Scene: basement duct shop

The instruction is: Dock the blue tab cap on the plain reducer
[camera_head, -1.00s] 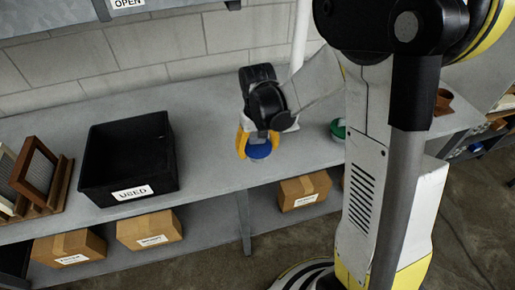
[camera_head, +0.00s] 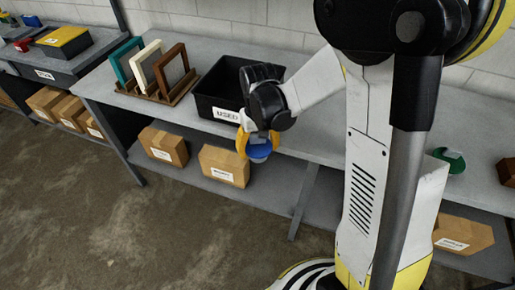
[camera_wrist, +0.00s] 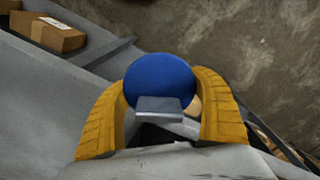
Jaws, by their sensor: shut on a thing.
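The blue tab cap (camera_head: 259,153) is held between the yellow fingers of my gripper (camera_head: 256,143), in front of the black bin near the bench's front edge. In the wrist view the cap (camera_wrist: 160,75) is a round blue disc with a grey tab, and the yellow fingers of my gripper (camera_wrist: 163,107) close on it from both sides. A small brown piece (camera_head: 508,172) stands on the bench at the far right, cut by the picture edge. I cannot tell whether it is the plain reducer.
The black bin (camera_head: 213,108) marked USED stands on the grey bench (camera_head: 330,128). A rack with several framed panels (camera_head: 155,70) is left of it. A green item (camera_head: 449,159) sits at the right. Cardboard boxes (camera_head: 223,165) fill the lower shelf. The floor in front is open.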

